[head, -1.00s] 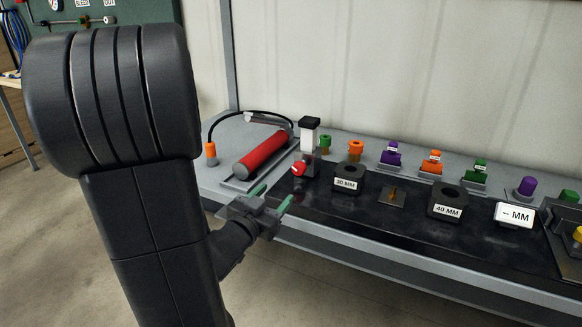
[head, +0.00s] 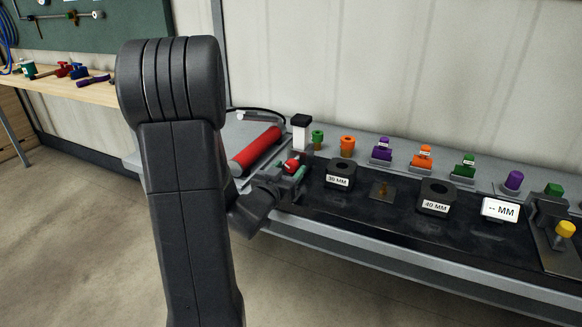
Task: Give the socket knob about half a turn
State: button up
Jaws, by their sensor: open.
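A small red knob (head: 291,166) sits low at the front of a white post with a black cap (head: 301,131), at the left part of the dark bench top. I take it for the socket knob, but no label on it shows. My gripper (head: 285,171) is open at this knob, with one green finger pad just right of it. The other finger is mostly hidden, so I cannot tell if either finger touches the knob.
A red cylinder (head: 256,150) lies left of the post. Right of my gripper stand a block marked 30 MM (head: 338,181) and one marked 40 MM (head: 434,207). Small coloured parts line the back. A yellow knob (head: 565,229) is at far right. Open floor lies in front.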

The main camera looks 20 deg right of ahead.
jog(key=shift+x, duration=1.05)
jog(key=c, duration=1)
jog(key=m+b, duration=0.2)
jog(key=b, duration=0.1)
jog(key=shift+f+m+b, duration=0.25)
jog(key=shift+m+b, duration=0.05)
jog(key=shift+r+m+b, duration=0.25)
jog(key=shift+m+b, duration=0.6)
jog(key=shift+m, duration=0.25)
jog(key=o, duration=1)
